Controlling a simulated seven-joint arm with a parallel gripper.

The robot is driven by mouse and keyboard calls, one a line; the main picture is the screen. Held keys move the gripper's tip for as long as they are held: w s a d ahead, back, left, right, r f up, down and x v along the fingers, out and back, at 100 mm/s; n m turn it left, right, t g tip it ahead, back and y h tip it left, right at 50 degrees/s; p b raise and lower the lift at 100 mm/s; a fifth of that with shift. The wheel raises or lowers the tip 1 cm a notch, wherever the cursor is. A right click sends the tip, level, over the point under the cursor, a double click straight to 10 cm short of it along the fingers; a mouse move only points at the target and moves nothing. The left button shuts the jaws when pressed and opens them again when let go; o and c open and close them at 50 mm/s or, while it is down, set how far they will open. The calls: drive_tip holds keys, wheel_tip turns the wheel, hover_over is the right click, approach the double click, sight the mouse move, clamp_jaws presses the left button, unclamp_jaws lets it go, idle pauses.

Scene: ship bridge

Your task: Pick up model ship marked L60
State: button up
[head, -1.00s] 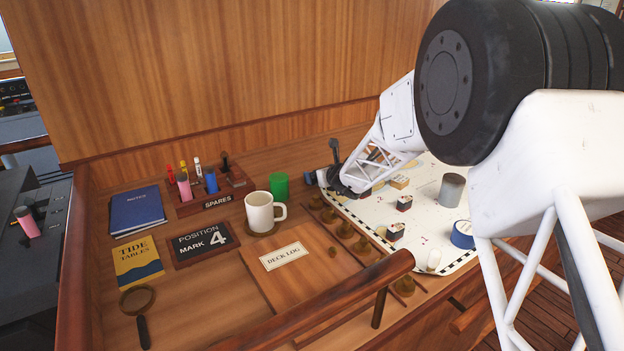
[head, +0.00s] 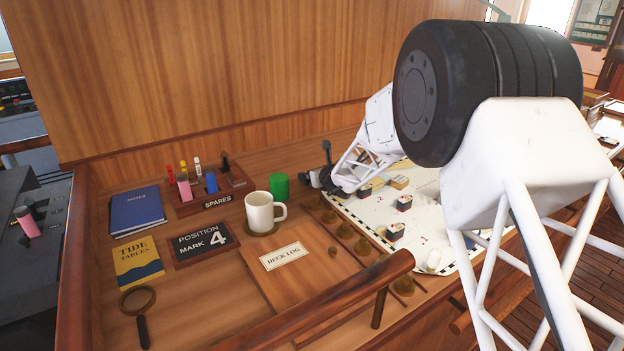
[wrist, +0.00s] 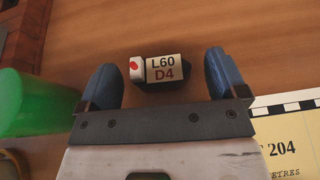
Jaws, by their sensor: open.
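The model ship marked L60 (wrist: 158,70) lies on the wooden desk in the wrist view, with "L60" in black, "D4" in red and a red dot on its white end. My gripper (wrist: 160,82) is open, with one blue fingertip on each side of the ship and clear space between them and it. I cannot tell the height above the desk. In the head view my gripper (head: 320,178) is at the far side of the desk, right of the green cup, and the L60 ship is not discernible there.
A green cup (wrist: 32,102) stands close left of my gripper; it also shows in the head view (head: 280,186). The white chart (head: 375,215) with several other small ships lies to the right. A white mug (head: 260,211) and the spares rack (head: 210,198) stand further left.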

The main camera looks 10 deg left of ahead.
drive_tip(key=shift+w+a+f, duration=0.25)
drive_tip(key=shift+w+a, duration=0.25)
drive_tip(key=shift+c, duration=0.2)
drive_tip(key=c, duration=1)
drive_tip(key=shift+r, duration=0.15)
drive_tip(key=shift+r, duration=4.85)
